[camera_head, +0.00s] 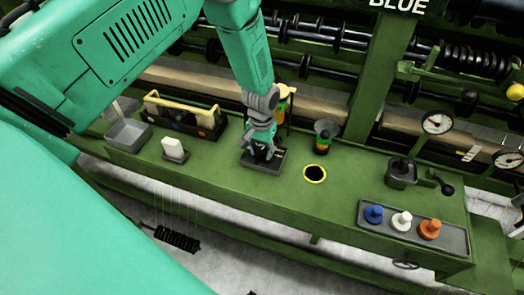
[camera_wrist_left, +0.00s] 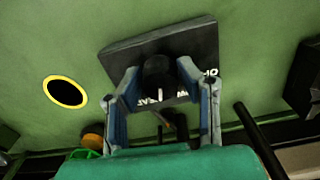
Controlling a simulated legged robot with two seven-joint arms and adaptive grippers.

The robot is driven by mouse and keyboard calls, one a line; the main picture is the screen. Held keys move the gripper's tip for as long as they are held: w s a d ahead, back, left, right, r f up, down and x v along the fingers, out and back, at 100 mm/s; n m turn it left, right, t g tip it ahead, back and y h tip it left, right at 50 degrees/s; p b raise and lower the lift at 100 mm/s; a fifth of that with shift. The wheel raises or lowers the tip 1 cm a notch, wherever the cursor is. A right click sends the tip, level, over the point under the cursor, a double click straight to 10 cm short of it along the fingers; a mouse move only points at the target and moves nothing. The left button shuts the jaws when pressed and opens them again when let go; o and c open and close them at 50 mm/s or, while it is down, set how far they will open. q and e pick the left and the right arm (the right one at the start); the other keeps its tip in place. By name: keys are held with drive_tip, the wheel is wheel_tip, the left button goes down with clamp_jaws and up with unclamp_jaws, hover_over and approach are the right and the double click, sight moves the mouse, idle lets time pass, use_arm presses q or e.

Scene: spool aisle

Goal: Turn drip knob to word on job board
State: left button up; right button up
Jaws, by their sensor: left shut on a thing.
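The drip knob (camera_wrist_left: 158,72) is a round black knob on a dark plate (camera_wrist_left: 195,40), which also shows on the green bench in the head view (camera_head: 264,168). White lettering on the plate is partly hidden by the knob and fingers, and I cannot read it whole. My left gripper (camera_head: 262,146) reaches down to the plate. In the left wrist view its two fingers (camera_wrist_left: 162,88) are shut on the knob, one on each side. A job board is not clearly seen; white letters BLUE (camera_head: 398,5) show at the top edge. My right gripper is out of view.
Right of the plate are a yellow-rimmed hole (camera_head: 315,174) and a dark-topped bottle (camera_head: 325,137). A tray (camera_head: 385,238) with blue, white and orange pegs lies farther right. A white block (camera_head: 173,147) and a grey bin (camera_head: 128,134) stand left. Gauges (camera_head: 437,122) are at right.

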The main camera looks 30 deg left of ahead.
sight(261, 149)
use_arm(q)
drive_tip(key=shift+w+r+m, duration=0.1)
drive_tip(key=shift+m, duration=0.3)
drive_tip(key=o, duration=1.1)
drive_tip(key=shift+o, duration=0.2)
drive_tip(key=shift+r, duration=0.1)
wheel_tip(261, 149, up, 12)
drive_tip(key=shift+f, duration=0.2)
